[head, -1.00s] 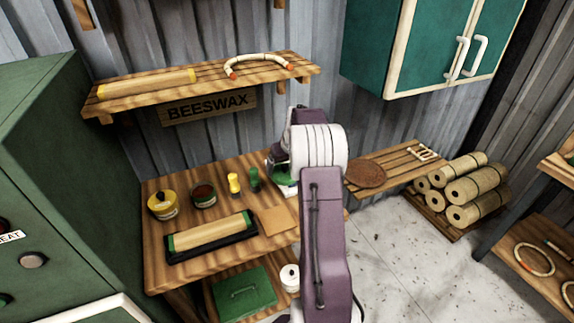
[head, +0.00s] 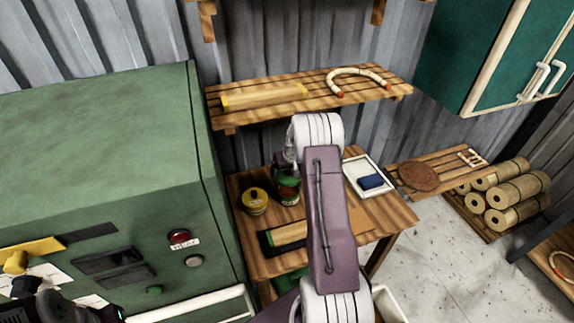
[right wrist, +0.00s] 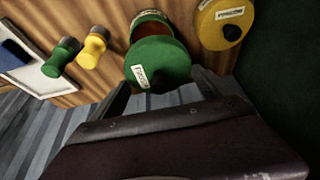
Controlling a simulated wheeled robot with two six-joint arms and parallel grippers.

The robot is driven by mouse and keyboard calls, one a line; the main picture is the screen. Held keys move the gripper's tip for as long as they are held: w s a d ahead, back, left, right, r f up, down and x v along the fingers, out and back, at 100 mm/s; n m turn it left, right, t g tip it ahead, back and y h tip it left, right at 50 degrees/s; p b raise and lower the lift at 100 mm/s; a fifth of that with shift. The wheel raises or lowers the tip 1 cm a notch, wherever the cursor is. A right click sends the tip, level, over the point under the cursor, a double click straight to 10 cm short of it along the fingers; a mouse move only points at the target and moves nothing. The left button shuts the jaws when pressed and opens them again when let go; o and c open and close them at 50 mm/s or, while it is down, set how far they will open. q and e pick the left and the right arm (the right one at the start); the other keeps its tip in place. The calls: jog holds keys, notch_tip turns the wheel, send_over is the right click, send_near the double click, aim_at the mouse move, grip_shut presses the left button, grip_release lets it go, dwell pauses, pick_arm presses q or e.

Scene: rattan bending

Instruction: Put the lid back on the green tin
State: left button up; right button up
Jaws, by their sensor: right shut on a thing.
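The green tin (right wrist: 151,22) is open, with its dark reddish inside partly showing in the right wrist view. It stands on the wooden bench beside the yellow tin (head: 255,200), and it also shows in the head view (head: 289,196). My right gripper (right wrist: 158,84) is shut on the green lid (right wrist: 157,60), which has a pale label and a dark knob. The lid is over the near side of the tin, offset from its opening; I cannot tell whether they touch. My left gripper (head: 50,304) is a dark shape at the lower left of the head view, its jaws unclear.
The yellow tin stands close beside the green one. A yellow bottle (right wrist: 92,47) and a green bottle (right wrist: 62,56) stand near a white tray (head: 352,165) holding a blue block. The green cabinet (head: 110,170) rises at the left. A shelf (head: 320,97) hangs above the bench.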

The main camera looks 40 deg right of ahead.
jog(key=shift+s+d+f, duration=0.25)
jog(key=shift+s+d, duration=0.15)
jog(key=shift+d, duration=0.1)
jog(key=shift+w+a+f+b, duration=0.2)
jog(key=shift+a+f+b, duration=0.05)
jog(key=shift+f+b, duration=0.3)
jog(key=shift+w+a+f+b, duration=0.2)
jog(key=shift+f+b, duration=0.2)
jog(key=shift+f, duration=0.15)
jog(key=f+b, duration=0.3)
jog(key=shift+s+d+f, duration=0.2)
jog(key=shift+d+f, duration=0.05)
jog(key=shift+f, duration=0.2)
pick_arm(q)
jog(key=f, duration=0.4)
jog(key=shift+s+d+f, duration=0.1)
jog(key=shift+d+f, duration=0.1)
jog(key=shift+f, duration=0.2)
pick_arm(e)
jog(key=shift+w+a, duration=0.1)
pick_arm(q)
jog(key=shift+s, duration=0.1)
jog(key=shift+f, duration=0.1)
jog(key=shift+f+b, duration=0.5)
jog(key=shift+b, duration=0.05)
pick_arm(e)
jog(key=shift+f, duration=0.1)
